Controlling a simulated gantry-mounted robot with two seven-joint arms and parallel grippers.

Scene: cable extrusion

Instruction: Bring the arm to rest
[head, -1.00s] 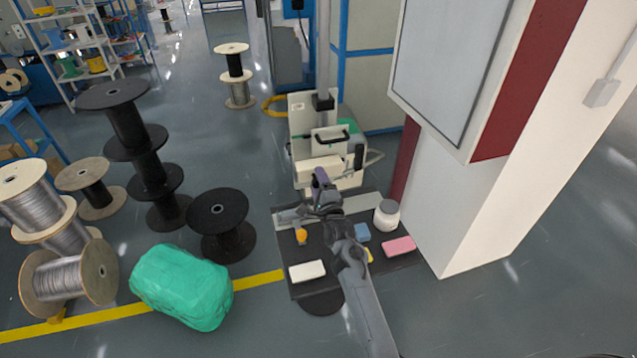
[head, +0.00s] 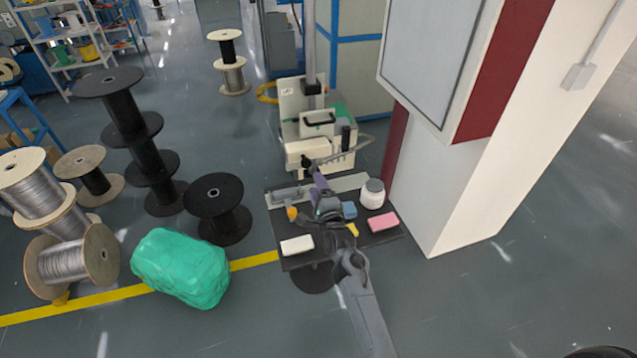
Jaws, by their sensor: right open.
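My right arm comes in from the bottom and reaches over the small dark table. My right gripper (head: 306,162) is at the far end of the arm, above the table's back edge and in front of the white machine. It is small and dark here; it is open and I see nothing held in it. The arm covers part of the table (head: 295,262). My left gripper is not in view.
On the table are a white block (head: 297,246), an orange item (head: 292,214), a blue block (head: 349,210), a pink block (head: 383,222) and a white jar (head: 372,194). The white machine (head: 303,118) stands behind. A pillar (head: 455,205) stands right; a green bundle (head: 180,267) lies left.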

